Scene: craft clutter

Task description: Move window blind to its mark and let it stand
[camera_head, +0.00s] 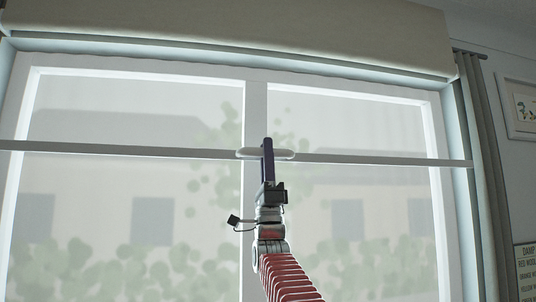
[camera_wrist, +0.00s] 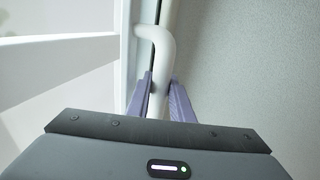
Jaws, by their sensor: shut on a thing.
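The window blind shows as a beige fabric band (camera_head: 230,28) across the top of the window. A thin pale rail (camera_head: 380,159) runs level across the window, with a white handle (camera_head: 284,155) at its middle. My gripper (camera_head: 267,148) is at this handle, its dark purple fingers upright. In the wrist view my gripper (camera_wrist: 160,85) has its purple fingers on either side of a bent white handle tube (camera_wrist: 166,42) and is shut on it. I cannot make out a mark. The fingers hide part of the handle.
The white window frame (camera_head: 256,100) stands behind the rail. A grey curtain (camera_head: 485,160) hangs at the right. A framed picture (camera_head: 525,105) and a written sign (camera_head: 527,270) are on the right wall. In the wrist view a grey textured surface (camera_wrist: 250,70) fills the right side.

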